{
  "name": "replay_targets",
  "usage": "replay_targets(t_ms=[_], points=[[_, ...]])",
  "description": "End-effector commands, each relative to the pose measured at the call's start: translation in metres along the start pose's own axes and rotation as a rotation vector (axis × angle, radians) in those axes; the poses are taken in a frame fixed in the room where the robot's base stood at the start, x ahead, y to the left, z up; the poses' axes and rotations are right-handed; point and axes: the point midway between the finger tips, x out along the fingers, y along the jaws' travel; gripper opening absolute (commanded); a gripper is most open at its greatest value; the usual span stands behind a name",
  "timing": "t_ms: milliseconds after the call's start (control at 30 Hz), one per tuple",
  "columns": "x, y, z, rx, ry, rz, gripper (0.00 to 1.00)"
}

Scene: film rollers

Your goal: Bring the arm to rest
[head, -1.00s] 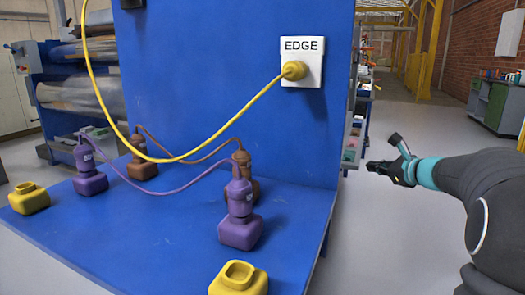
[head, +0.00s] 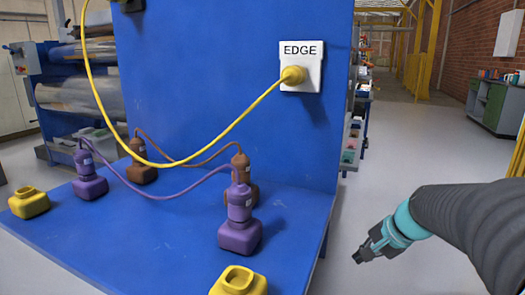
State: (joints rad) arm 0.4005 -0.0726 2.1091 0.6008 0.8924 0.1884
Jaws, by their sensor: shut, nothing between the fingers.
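My gripper (head: 359,259) is in the lower right of the head view, at the end of my dark arm with a teal wrist band. It points down and left over the grey floor, to the right of the blue bench. Its fingers are shut with nothing held. It touches nothing that I can see.
The blue bench (head: 130,238) carries purple plugs (head: 239,216), brown plugs (head: 141,168) and yellow sockets (head: 29,202). A yellow cable (head: 226,127) runs from the EDGE plate (head: 301,67) on the upright panel. The floor (head: 400,145) right of the bench is clear.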

Motion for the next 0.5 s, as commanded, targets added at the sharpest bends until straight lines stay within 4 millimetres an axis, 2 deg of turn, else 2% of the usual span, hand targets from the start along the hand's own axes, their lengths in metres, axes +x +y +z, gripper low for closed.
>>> replay_targets(t_ms=[33, 200, 500], points=[[-0.008, 0.009, 0.021, -0.101, 0.004, 0.046, 0.0], [-0.029, 0.044, 0.074, -0.417, 0.019, 0.195, 0.0], [-0.067, 0.087, 0.14, -0.814, 0.089, 0.343, 0.0]])
